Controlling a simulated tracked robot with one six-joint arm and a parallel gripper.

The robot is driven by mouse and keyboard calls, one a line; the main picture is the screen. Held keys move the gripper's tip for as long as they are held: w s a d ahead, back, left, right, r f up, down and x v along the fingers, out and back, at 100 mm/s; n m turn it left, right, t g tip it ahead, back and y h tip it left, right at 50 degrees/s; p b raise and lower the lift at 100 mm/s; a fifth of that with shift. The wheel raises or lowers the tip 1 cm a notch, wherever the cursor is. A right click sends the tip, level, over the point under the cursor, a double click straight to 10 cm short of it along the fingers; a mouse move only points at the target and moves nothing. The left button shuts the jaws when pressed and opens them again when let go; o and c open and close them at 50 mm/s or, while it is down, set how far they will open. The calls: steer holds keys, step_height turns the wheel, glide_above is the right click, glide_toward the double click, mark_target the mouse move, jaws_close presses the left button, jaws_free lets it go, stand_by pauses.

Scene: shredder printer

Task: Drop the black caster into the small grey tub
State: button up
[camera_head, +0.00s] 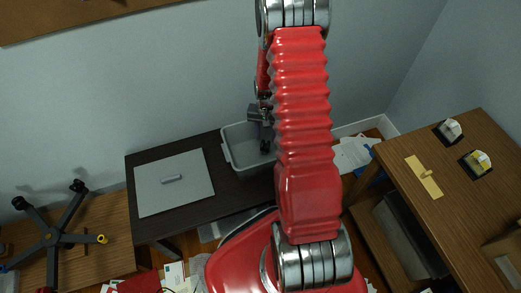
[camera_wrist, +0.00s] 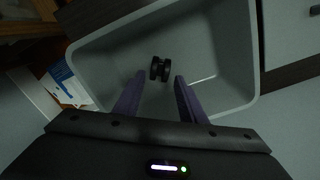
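The black caster (camera_wrist: 160,68) shows in the wrist view, inside the outline of the small grey tub (camera_wrist: 222,103). It lies just beyond my fingertips, with a gap on each side. Whether it rests on the tub floor or is in the air, I cannot tell. My gripper (camera_wrist: 160,76) is open, its two purple fingers apart and pointing into the tub. In the head view the tub (camera_head: 231,157) stands on a dark table, partly hidden by my red arm. My gripper (camera_head: 265,143) is over the tub there, and the caster cannot be made out.
The dark table (camera_head: 225,193) holds a grey flat panel (camera_head: 175,182) left of the tub. A wooden desk (camera_head: 440,170) stands at the right. An upturned chair base (camera_head: 55,236) is at the left. Papers (camera_head: 354,154) lie right of the tub. A wall is close behind.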

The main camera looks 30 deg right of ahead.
steer(key=o, duration=0.3)
steer(key=shift+r, duration=0.1)
step_height(320, 180, up, 14)
steer(key=shift+f, duration=0.25)
stand_by(0.6)
stand_by(0.8)
steer(key=s+a+r+n+t, duration=0.2)
steer(key=s+a+r+n, duration=0.1)
steer(key=s+a+r, duration=0.2)
steer(key=s+a+r+n+t, duration=0.1)
steer(key=s+a+r+n, duration=0.2)
steer(key=s+a+r, duration=0.3)
steer(key=s+a+r+n+t, duration=0.2)
steer(key=s+a+r, duration=0.4)
steer(key=a+r, duration=0.6)
step_height(320, 180, up, 4)
steer(key=shift+f+n+t, duration=0.25)
steer(key=shift+n+t, duration=0.05)
steer(key=shift+n, duration=0.2)
